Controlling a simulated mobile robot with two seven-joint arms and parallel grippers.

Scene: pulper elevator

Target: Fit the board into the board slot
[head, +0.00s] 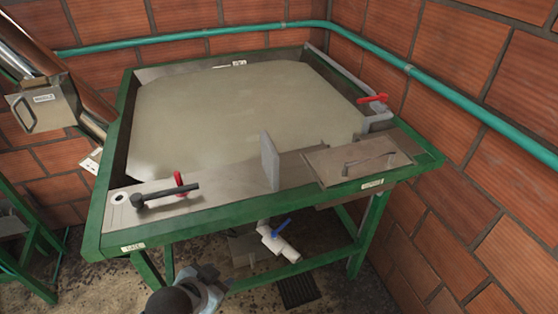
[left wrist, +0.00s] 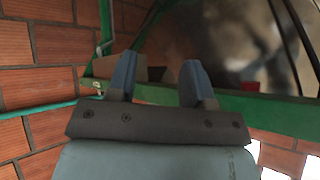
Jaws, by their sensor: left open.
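A thin grey board (head: 269,160) stands upright on the front ledge of the green-framed tank, near the middle, in the head view. Whether its lower edge sits in a slot cannot be told, and I cannot make out the board slot. My left gripper (head: 208,279) is low at the bottom of the head view, in front of the tank and well short of the board. In the left wrist view my left gripper (left wrist: 155,75) has its two blue-grey fingers apart with nothing held between them. My right gripper is not in view.
The tank's green frame (head: 190,232) lies between my gripper and the ledge. A black-handled lever (head: 165,196), a red handle (head: 179,182) and a handled lid (head: 355,158) are on the ledge. A white pipe with blue valve (head: 279,242) hangs beneath. Brick walls close the back and right.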

